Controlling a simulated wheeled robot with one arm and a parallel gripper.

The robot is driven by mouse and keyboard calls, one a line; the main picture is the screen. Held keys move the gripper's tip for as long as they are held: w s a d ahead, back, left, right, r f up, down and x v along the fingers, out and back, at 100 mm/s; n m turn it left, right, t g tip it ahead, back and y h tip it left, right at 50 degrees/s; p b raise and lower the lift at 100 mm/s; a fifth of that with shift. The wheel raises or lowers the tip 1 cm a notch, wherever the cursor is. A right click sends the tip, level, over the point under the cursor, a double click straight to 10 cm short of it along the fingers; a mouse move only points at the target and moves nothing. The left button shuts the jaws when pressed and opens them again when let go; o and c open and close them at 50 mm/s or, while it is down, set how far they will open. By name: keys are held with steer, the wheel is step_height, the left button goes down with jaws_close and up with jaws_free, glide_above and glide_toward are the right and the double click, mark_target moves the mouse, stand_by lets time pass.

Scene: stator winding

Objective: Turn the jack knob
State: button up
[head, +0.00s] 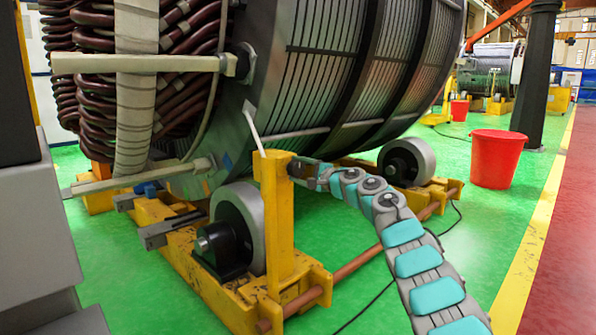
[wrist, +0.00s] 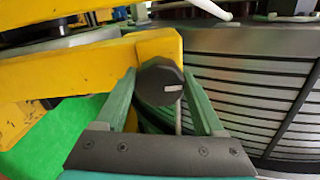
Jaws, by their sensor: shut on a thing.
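The jack knob (wrist: 160,82) is a dark, faceted knob at the end of the yellow jack post. In the wrist view it sits between the two fingertips of my gripper (wrist: 161,84), which is shut on it. A small light mark shows on the knob's face. In the head view my gripper (head: 308,173) is at the upper right side of the yellow post (head: 275,215). The knob is hidden there behind the gripper and the post.
The large stator (head: 300,75) rests on rollers (head: 240,225) in a yellow frame (head: 180,245), close beside my gripper. A thin white rod (head: 254,133) leans by the post top. A red bucket (head: 497,158) stands at the right.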

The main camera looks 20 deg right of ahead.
steer(key=o, duration=1.4)
steer(key=shift+c, duration=0.2)
